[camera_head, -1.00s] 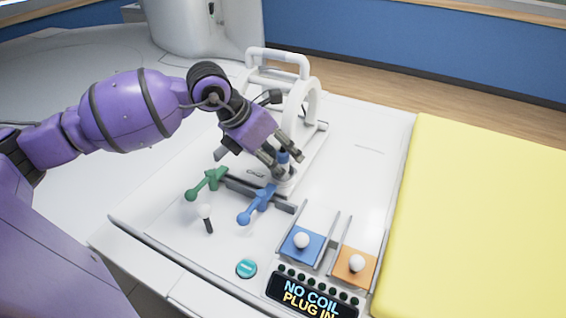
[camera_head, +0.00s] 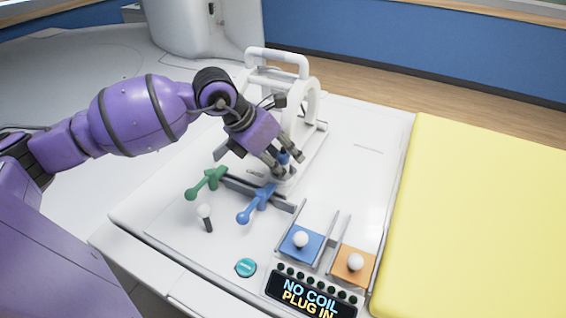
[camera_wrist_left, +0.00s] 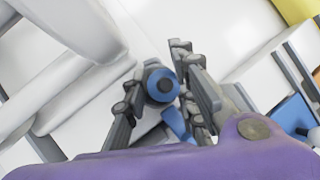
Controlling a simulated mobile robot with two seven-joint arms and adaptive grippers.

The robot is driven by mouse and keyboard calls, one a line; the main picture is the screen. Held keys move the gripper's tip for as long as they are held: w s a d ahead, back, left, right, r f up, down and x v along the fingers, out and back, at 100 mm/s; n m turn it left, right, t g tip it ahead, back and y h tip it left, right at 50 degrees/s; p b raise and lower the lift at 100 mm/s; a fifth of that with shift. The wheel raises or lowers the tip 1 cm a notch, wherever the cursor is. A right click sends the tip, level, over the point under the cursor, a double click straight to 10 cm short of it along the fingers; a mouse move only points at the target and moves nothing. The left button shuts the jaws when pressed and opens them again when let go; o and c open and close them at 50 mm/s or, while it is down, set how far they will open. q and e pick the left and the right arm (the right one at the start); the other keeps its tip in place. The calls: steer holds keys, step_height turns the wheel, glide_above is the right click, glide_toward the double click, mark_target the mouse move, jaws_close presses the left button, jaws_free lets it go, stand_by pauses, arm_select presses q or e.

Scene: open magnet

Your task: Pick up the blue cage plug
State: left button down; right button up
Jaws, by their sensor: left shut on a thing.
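The blue cage plug (camera_head: 284,157) stands near the foot of the white cage frame on the white table. The fingers also show around the plug in the left wrist view (camera_wrist_left: 160,95). The lower part of the plug is partly hidden by the fingers. My right gripper is not in view.
The white cage frame (camera_head: 312,103) rises just behind the plug. A green lever (camera_head: 207,182) and a blue lever (camera_head: 257,203) sit in front. Blue (camera_head: 310,251) and orange (camera_head: 347,275) sliders stand nearer the front. A yellow pad (camera_head: 480,220) lies at right.

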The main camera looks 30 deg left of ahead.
arm_select(q)
steer(key=shift+w+a, duration=0.1)
steer(key=shift+a, duration=0.15)
steer(key=shift+r, duration=0.3)
step_height(320, 180, up, 2)
steer(key=shift+w+a+r, duration=0.1)
steer(key=s+d+r, duration=0.4)
steer(key=s+r, duration=0.6)
steer(key=s, duration=0.3)
steer(key=shift+s+p, duration=0.4)
